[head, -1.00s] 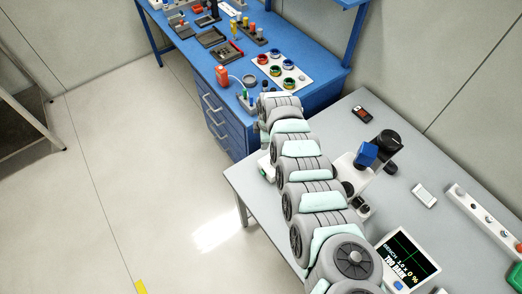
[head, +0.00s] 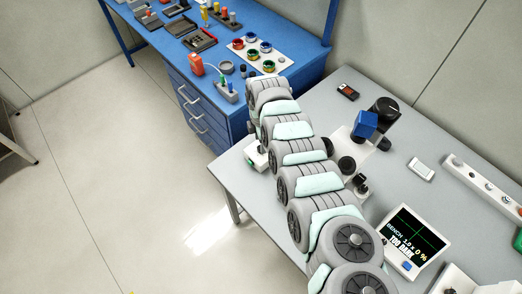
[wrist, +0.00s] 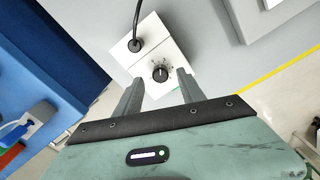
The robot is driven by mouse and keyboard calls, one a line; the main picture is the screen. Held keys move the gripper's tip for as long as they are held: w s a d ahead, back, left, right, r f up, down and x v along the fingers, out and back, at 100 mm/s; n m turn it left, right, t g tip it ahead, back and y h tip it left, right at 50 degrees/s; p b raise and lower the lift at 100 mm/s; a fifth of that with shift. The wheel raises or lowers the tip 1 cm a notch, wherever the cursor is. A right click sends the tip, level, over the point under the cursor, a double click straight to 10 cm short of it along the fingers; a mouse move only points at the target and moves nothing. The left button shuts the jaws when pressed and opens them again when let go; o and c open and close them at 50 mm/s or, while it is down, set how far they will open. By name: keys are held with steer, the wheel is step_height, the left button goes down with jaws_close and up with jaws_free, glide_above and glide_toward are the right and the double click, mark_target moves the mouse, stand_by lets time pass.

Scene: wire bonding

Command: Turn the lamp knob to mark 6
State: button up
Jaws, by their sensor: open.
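The lamp knob (wrist: 160,72) is a small black dial with a ring of marks, on a white control box (wrist: 148,50) with a black cable plugged in. The marks are too small to read in the wrist view. My gripper (wrist: 159,78) is open, with one finger on each side of the knob in the picture. I cannot tell whether either finger touches it. In the head view, the white box (head: 256,154) shows partly at the grey table's left edge, beside my arm, which hides my gripper and the knob.
A monitor (head: 415,241) on the grey table (head: 300,110) reads "TOO DARK" and 0 %. A microscope with a blue part (head: 365,124) stands right of my arm. A power strip (head: 485,187) lies farther right. A blue bench (head: 290,42) with colored spools stands behind.

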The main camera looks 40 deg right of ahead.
step_height(320, 180, down, 3)
steer(key=shift+r+b, duration=0.1)
steer(key=shift+b, duration=0.7)
steer(key=shift+c, duration=0.6)
jaws_close()
